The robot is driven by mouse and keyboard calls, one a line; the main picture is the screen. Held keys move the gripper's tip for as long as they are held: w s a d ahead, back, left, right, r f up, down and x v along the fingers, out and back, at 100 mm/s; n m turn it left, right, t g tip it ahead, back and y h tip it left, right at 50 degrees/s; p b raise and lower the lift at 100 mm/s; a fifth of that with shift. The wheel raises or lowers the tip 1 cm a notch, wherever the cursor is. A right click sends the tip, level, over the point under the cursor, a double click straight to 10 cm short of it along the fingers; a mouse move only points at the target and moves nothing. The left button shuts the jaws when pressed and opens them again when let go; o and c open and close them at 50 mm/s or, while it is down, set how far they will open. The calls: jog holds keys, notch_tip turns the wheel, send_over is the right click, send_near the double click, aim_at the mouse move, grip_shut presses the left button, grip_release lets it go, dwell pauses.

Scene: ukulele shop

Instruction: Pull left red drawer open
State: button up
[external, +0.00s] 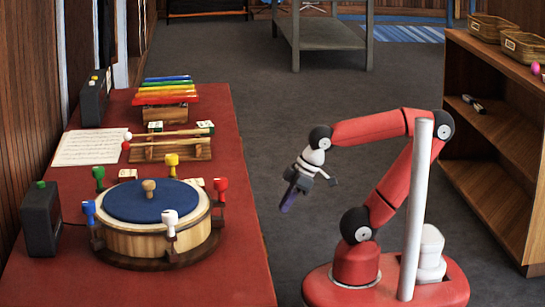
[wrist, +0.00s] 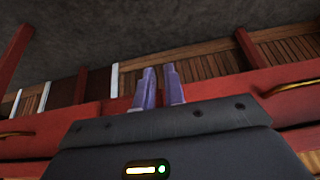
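My gripper (wrist: 160,70) shows two purple fingers with a narrow gap between them and nothing held. In the external view my gripper (external: 286,208) hangs in the air to the right of the red table (external: 240,250), pointing down. In the wrist view a red drawer front (wrist: 55,122) with a brass handle (wrist: 14,135) lies at the left. Another red front (wrist: 225,90) with a brass handle (wrist: 295,86) lies at the right. The fingers point between the two handles and touch neither. The external view hides the drawer fronts.
On the table stand a blue-topped drum (external: 150,200), a rainbow xylophone (external: 166,92), a sheet of music (external: 90,147) and a dark speaker box (external: 41,218). A wooden shelf (external: 490,180) stands at the right. Grey floor (external: 250,140) is clear beside the table.

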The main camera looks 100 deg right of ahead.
jog(key=o, duration=0.4)
jog(key=a+y, duration=0.1)
jog(key=a+f+y+b, duration=0.1)
jog(key=a+f+m, duration=0.1)
jog(key=shift+w+a+y+b, duration=0.25)
jog(key=shift+a+y+b, duration=0.05)
jog(key=shift+y+b, duration=0.1)
jog(key=w+a+r+m+y+b, duration=0.1)
jog(key=w+a+m+y+b, duration=0.2)
jog(key=a+y, duration=0.3)
jog(key=w+a+r+m+y+b, duration=0.1)
jog(key=w+a+m+y+b, duration=0.3)
jog(key=a, duration=0.9)
jog(key=shift+w+a+r+m+g+y, duration=0.4)
jog(key=shift+w+m+y, duration=0.2)
jog(key=shift+m+y, duration=0.45)
grip_shut()
